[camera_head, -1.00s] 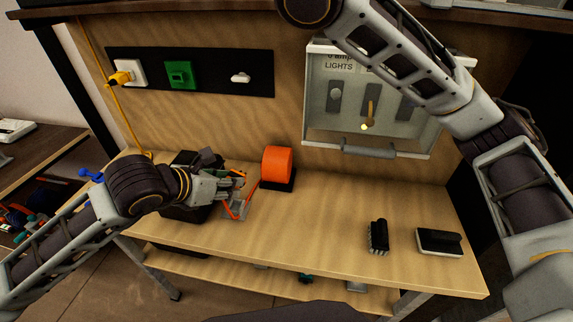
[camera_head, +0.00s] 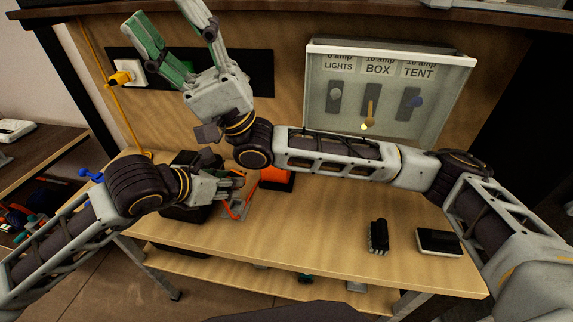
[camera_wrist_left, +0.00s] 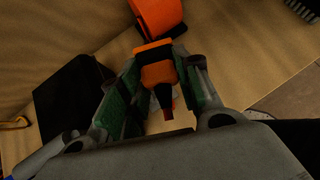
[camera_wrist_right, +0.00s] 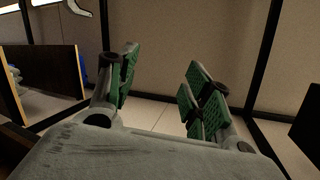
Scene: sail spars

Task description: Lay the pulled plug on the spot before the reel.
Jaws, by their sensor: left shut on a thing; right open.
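The orange plug (camera_wrist_left: 158,76) is between the jaws of my left gripper (camera_wrist_left: 158,98), with its dark end towards the wrist. In the head view, my left gripper (camera_head: 230,182) holds low over the bench, left of the reel. The orange reel (camera_head: 275,177) stands on a dark base on the bench, partly hidden by my right arm; it also shows in the left wrist view (camera_wrist_left: 158,14). An orange lead (camera_head: 237,212) loops below the left jaws. I cannot make out the marked spot. My right gripper (camera_head: 170,28) is open and empty before the socket panel.
A yellow plug (camera_head: 121,78) sits in the white socket at left. The switch box (camera_head: 388,95) hangs at the back, its cover up against it. A brush (camera_head: 378,236) and a black-and-white block (camera_head: 439,242) lie at the bench's right. The bench's front middle is clear.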

